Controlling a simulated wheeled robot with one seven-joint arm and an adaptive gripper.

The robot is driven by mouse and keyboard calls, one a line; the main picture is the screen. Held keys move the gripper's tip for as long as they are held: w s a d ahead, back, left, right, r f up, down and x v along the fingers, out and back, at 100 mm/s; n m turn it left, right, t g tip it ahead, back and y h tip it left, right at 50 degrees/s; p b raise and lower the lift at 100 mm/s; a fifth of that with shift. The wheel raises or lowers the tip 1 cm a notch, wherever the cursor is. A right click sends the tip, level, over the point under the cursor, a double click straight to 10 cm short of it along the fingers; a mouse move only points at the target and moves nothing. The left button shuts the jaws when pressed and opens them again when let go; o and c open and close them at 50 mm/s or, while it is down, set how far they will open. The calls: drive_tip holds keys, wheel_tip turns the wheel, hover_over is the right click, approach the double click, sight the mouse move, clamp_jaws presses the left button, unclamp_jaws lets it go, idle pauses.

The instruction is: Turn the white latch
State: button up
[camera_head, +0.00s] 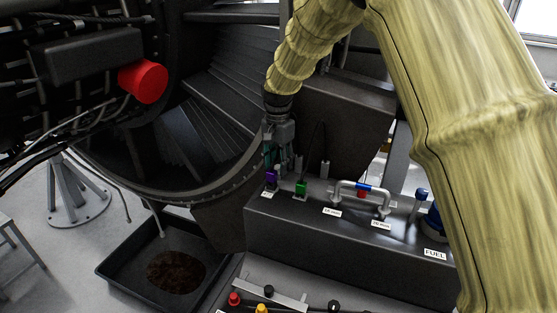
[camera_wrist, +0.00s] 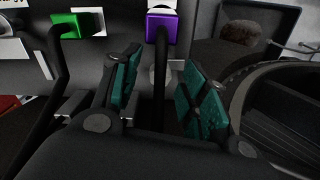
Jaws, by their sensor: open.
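No part is plainly recognisable as the white latch. In the wrist view a pale grey-white piece (camera_wrist: 153,74) shows between my fingers, partly hidden behind a black cable; I cannot tell whether it is the latch. My gripper (camera_wrist: 164,72) is open, its two teal-padded fingers on either side of that cable. The cable runs to a purple connector (camera_wrist: 161,27) with a white part at its far side. In the head view my gripper (camera_head: 279,158) points down just above the purple connector (camera_head: 271,176), at the left end of a dark box (camera_head: 320,236); its fingertips are partly hidden.
A green connector (camera_head: 301,188) with a cable stands just right of the purple one. The round engine cowl rim (camera_head: 205,190) and a black drip tray (camera_head: 120,270) lie left.

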drive_tip(key=w+f, duration=0.2)
drive_tip(key=shift+w+d, duration=0.1)
drive_tip(key=shift+w, duration=0.2)
drive_tip(key=shift+s+r, duration=0.25)
drive_tip(key=shift+s, duration=0.25)
drive_tip(key=s, duration=0.1)
drive_tip(key=s+r, duration=0.1)
drive_tip(key=shift+s+r, duration=0.2)
drive_tip(key=shift+s, duration=0.15)
drive_tip(key=c, duration=0.7)
drive_tip(key=shift+a, duration=0.3)
drive_tip(key=shift+c, duration=1.1)
drive_tip(key=shift+w+d+f, duration=0.25)
drive_tip(key=shift+w+f, duration=0.3)
drive_tip(key=shift+w, duration=0.2)
clamp_jaws()
drive_tip(key=shift+d, duration=0.15)
